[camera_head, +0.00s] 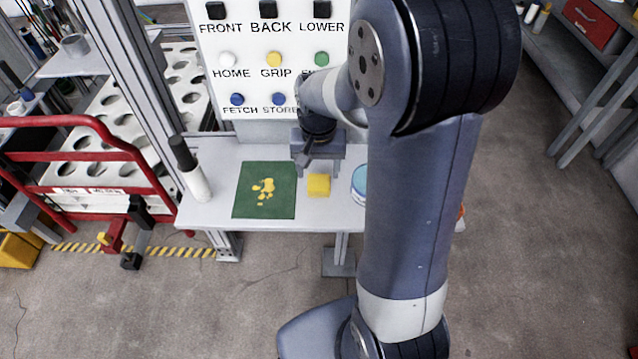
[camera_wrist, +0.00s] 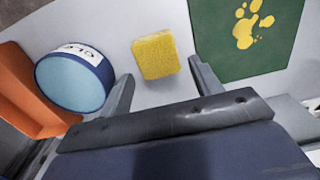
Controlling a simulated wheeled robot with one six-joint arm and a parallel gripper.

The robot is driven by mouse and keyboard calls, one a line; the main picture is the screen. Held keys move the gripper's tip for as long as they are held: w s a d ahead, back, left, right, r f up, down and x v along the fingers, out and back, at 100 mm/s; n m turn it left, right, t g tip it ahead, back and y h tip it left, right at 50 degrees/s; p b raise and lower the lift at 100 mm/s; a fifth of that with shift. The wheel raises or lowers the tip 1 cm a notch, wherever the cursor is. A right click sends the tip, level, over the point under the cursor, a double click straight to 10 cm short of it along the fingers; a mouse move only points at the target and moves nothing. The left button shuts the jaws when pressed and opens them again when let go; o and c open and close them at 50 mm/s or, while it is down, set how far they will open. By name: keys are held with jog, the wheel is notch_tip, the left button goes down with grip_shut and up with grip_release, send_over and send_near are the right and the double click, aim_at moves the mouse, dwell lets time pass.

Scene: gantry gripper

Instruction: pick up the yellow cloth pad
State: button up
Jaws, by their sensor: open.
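The yellow cloth pad (camera_head: 319,185) lies flat on the small white table, just right of the green mat. In the wrist view the yellow cloth pad (camera_wrist: 155,56) sits ahead of my jaws, roughly in line with the gap between them. My gripper (camera_wrist: 160,85) is open and empty, its two fingers spread wide. In the head view my gripper (camera_head: 318,160) is over the table behind the pad, and its fingertips are hard to make out. Nothing touches the pad as far as I can see.
A green mat (camera_head: 279,208) with yellow splotches lies left of the pad. A round blue-and-white container (camera_wrist: 73,80) stands on the other side, beside an orange object (camera_wrist: 28,95). A white bottle (camera_head: 196,183) with a black top stands at the table's left edge. A button panel (camera_head: 240,50) rises behind.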

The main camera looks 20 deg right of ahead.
aim_at(319, 181)
jog(key=f, duration=0.4)
jog(key=shift+s, duration=0.4)
jog(key=shift+c, duration=0.3)
jog(key=c, duration=0.7)
